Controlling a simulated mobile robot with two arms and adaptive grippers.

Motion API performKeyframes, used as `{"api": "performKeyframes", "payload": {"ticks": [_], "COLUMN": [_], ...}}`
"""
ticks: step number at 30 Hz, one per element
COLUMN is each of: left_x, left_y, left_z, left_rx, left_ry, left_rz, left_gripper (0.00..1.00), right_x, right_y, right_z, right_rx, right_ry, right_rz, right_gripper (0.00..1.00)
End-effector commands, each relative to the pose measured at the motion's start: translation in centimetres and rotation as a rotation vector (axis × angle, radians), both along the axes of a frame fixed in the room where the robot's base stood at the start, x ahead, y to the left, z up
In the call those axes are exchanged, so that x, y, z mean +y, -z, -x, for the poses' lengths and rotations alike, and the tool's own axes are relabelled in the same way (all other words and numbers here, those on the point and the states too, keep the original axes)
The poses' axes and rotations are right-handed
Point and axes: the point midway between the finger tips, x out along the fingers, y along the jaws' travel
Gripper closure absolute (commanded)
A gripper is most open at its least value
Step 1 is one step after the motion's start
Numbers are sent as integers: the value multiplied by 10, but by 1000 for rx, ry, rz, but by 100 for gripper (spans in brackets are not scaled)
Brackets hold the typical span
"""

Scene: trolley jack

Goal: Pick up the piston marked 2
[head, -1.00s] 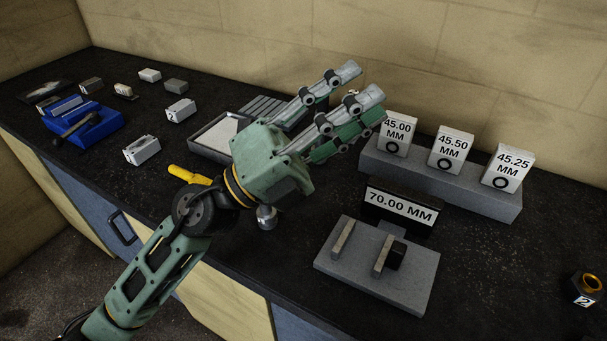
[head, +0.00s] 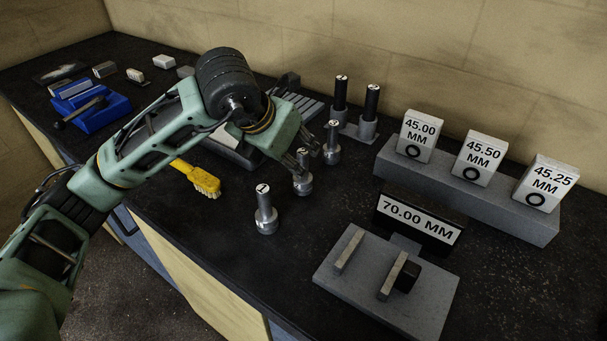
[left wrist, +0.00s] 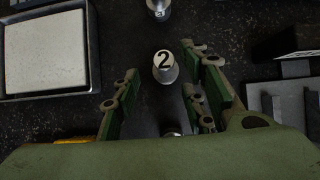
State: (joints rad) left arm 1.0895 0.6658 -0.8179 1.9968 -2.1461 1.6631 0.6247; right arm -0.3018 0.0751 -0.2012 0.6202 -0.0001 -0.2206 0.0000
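The piston marked 2 is grey metal and stands upright; its numbered top (left wrist: 165,61) faces the camera in the left wrist view. In the head view a piston (head: 302,184) stands under my left gripper, its top hidden by the fingers. My left gripper (head: 302,160) points down over it. In the left wrist view the gripper (left wrist: 165,80) is open, with fingers apart on either side of the piston marked 2, and nothing is held. My right gripper is not in view.
Another piston (head: 264,212) stands nearer the front edge and one (head: 332,145) just behind. Two black-topped posts (head: 371,110) stand farther back. A yellow brush (head: 205,181), a 70.00 MM gauge plate (head: 375,295) and labelled blocks (head: 478,160) are nearby. Bare bench lies in front.

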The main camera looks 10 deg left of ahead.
Motion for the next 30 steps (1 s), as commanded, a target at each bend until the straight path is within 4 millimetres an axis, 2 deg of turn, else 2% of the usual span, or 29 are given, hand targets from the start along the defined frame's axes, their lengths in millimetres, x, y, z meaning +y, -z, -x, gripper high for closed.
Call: {"api": "performKeyframes", "payload": {"ticks": [5, 9, 18, 30], "left_x": [-11, -15, -16, -16], "left_y": [18, 35, 41, 41], "left_z": [-12, -21, -24, -24], "left_rx": [6, 4, 1, 1], "left_ry": [2, 2, 3, 2], "left_rz": [3, 1, 3, 2], "left_gripper": [61, 61, 61, 95], "right_x": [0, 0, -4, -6], "right_y": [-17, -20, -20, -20], "right_z": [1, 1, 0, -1], "right_rx": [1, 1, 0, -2], "right_ry": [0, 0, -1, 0], "right_rz": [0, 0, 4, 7], "right_gripper": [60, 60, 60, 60]}}
